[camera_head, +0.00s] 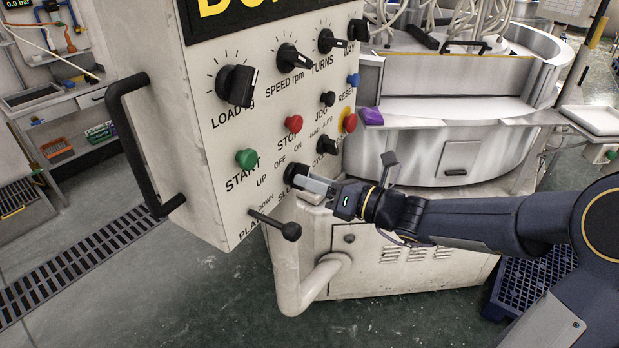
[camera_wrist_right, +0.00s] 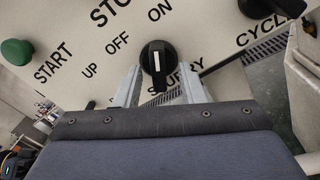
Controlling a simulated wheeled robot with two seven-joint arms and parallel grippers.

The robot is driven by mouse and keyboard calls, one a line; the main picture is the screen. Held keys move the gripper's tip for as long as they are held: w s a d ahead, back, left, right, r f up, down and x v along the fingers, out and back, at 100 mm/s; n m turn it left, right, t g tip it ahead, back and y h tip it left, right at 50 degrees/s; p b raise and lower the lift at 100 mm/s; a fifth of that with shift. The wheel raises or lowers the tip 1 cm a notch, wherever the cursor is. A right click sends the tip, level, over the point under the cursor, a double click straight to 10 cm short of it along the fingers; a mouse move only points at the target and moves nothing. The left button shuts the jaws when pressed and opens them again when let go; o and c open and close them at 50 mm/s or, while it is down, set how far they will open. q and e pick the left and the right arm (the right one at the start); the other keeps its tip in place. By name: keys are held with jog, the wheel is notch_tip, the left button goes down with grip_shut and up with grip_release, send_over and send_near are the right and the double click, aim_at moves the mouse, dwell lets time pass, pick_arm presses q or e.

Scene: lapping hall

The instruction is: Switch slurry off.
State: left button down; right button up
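The slurry knob (camera_head: 291,174) is a black rotary switch low on the white control panel (camera_head: 215,130), above a partly hidden SLURRY label. In the right wrist view the slurry knob (camera_wrist_right: 158,58) shows a white mark running roughly up and down; OFF is printed to its upper left and ON above it. I cannot tell for sure which word it points at. My right gripper (camera_head: 304,181) comes from the right to the knob. Its fingers (camera_wrist_right: 160,88) are apart, one on each side of the knob, with small gaps visible. My left gripper is not in view.
The green START button (camera_head: 246,158), red STOP button (camera_head: 293,124), CYCLE knob (camera_head: 327,145) and red emergency button (camera_head: 350,122) are close by. The platen lever (camera_head: 275,224) sticks out below. A black handle (camera_head: 135,145) is on the panel's left side.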

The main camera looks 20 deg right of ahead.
jog(key=shift+w+a, duration=0.4)
jog(key=shift+a, duration=0.05)
jog(key=shift+c, duration=0.3)
grip_shut()
